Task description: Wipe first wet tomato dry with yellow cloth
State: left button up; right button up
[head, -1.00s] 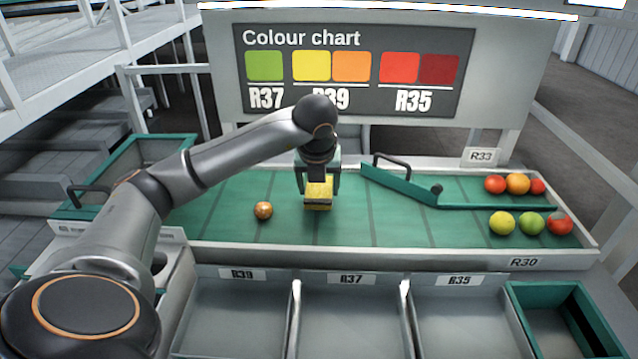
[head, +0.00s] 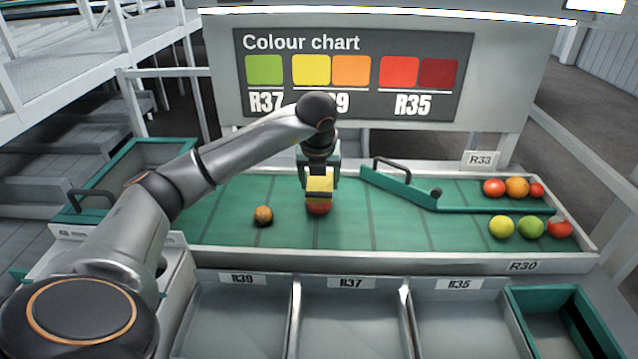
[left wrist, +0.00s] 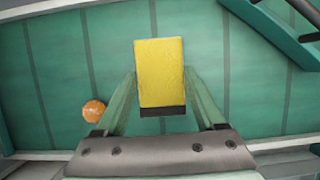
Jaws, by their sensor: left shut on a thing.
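The yellow cloth (head: 319,184), a block-like pad, is held in my left gripper (head: 319,178) above the green belt. The cloth also fills the space between the fingers in the left wrist view (left wrist: 159,73). A red tomato (head: 319,209) shows directly beneath the cloth, its top hidden by it. The cloth looks to be at or just above its top; I cannot tell if they touch. In the left wrist view this tomato is hidden. An orange tomato (head: 263,216) with a dark patch lies on the belt to the left. My right gripper is not in view.
Several red, orange, yellow and green tomatoes (head: 531,227) sit at the belt's right end. A green diverter bar (head: 400,184) with a black handle crosses the belt. Grey bins (head: 352,318) line the front, with a green crate (head: 570,310) at right.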

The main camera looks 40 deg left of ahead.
aim_at(319, 192)
pick_arm(q)
jog(key=shift+w+a, duration=0.3)
jog(key=shift+w, duration=0.1)
jog(key=shift+s+d, duration=0.1)
jog(key=shift+s, duration=0.05)
jog(key=shift+s+d+b, duration=0.3)
jog(key=shift+s+d, duration=1)
jog(key=shift+s, duration=0.3)
jog(key=shift+w, duration=0.1)
jog(key=shift+w+a, duration=1.4)
jog(key=shift+w, duration=0.25)
jog(key=shift+p, duration=0.3)
jog(key=shift+r+p, duration=2.3)
jog(key=shift+r, duration=0.75)
jog(key=shift+f, duration=0.15)
